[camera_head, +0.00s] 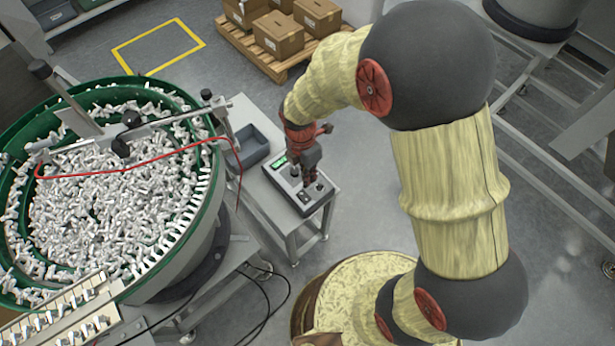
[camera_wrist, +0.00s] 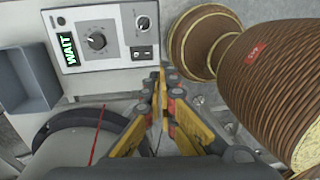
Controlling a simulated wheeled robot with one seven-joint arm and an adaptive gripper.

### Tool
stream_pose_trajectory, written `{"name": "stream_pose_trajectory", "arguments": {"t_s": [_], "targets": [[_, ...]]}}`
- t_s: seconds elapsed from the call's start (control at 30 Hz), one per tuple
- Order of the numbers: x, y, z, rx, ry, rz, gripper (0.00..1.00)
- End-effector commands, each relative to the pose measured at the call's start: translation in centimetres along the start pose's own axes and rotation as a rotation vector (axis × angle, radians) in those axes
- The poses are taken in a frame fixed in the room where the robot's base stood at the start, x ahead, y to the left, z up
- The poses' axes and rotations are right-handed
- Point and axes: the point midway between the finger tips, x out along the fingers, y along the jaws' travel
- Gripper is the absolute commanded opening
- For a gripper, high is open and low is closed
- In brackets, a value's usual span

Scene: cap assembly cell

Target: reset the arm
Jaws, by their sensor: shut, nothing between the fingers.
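My gripper (camera_head: 310,183) points down over the grey control box (camera_head: 285,190) on a small side table. In the wrist view my gripper (camera_wrist: 160,88) has its fingertips together, with nothing between them. The control box (camera_wrist: 117,60) shows there just past the fingertips, with a green display (camera_wrist: 67,48) reading WAIT, a black knob (camera_wrist: 97,41) and a rocker switch (camera_wrist: 141,53). The fingertips appear just below the switch in that view. I cannot tell whether they touch the box.
A green-rimmed bowl feeder (camera_head: 200,225) full of small white parts stands left, with a red cable (camera_head: 140,160) across it. A grey bin (camera_head: 255,150) sits beside the control box. A pallet (camera_head: 252,50) with cardboard boxes is behind. Open floor (camera_head: 365,180) lies right of the side table.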

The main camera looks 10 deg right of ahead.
Motion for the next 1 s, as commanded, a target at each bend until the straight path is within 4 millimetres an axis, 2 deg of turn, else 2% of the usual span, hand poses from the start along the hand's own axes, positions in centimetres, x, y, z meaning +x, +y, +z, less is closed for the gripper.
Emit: {"name": "stream_pose_trajectory", "arguments": {"t_s": [0.43, 0.57, 0.67, 0.77, 0.87, 1.0], "targets": [[0.0, 0.0, 0.0, 0.009, 0.0, 0.0, 0.0], [0.0, -0.1, 0.0, 0.115, 0.001, -0.005, 0.0], [0.2, -0.9, -0.2, 0.296, 0.003, -0.029, 0.0], [0.4, -2.9, -0.8, 0.529, 0.0, -0.073, 0.0], [-1.3, -4.5, -1.1, 0.772, -0.006, -0.077, 0.0], [-5.6, -6.8, -0.6, 1.14, 0.004, -0.036, 0.0]]}}
